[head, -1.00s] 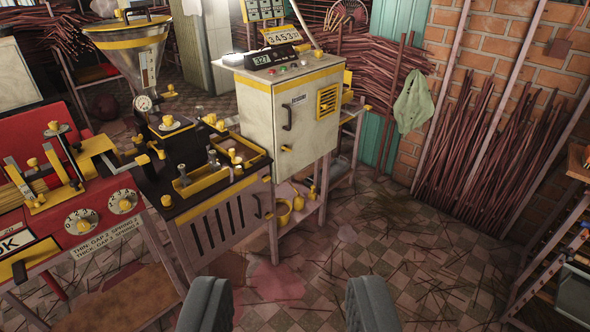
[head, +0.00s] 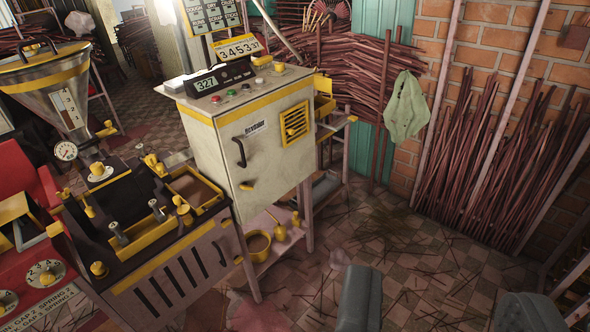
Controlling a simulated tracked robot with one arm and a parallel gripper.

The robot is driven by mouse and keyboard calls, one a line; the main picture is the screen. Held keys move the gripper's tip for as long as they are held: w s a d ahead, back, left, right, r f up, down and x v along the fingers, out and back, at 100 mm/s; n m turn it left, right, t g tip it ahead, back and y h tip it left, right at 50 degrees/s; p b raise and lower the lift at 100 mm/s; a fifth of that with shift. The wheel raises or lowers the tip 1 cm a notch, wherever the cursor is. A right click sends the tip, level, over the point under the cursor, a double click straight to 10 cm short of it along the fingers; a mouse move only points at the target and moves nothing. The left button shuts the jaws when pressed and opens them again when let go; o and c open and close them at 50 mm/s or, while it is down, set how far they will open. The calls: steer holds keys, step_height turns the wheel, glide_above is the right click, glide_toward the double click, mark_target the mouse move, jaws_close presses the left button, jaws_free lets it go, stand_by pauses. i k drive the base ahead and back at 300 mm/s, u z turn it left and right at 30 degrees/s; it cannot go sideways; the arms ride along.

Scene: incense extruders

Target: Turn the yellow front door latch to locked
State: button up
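The yellow front door latch (head: 246,186) is a small knob low on the left part of the front door of the cream control cabinet (head: 212,143). It sits below the dark door handle (head: 239,152). It looks tilted slightly off horizontal, but it is too small to tell its exact setting. My gripper (head: 444,284) is at the bottom right of the view, with its two grey fingers wide apart and nothing between them. It is well to the right of the latch in the picture and does not touch the cabinet.
A black and yellow extruder bench (head: 150,235) with a metal hopper (head: 52,85) stands left of the cabinet. A yellow bowl (head: 257,243) is on the shelf below. The tiled floor (head: 385,235) to the right is open, with scattered sticks. A rack stands at the far right.

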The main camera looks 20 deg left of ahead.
mark_target(245, 186)
steer(key=u, duration=0.2)
steer(key=i, duration=1.4)
steer(key=u, duration=0.7)
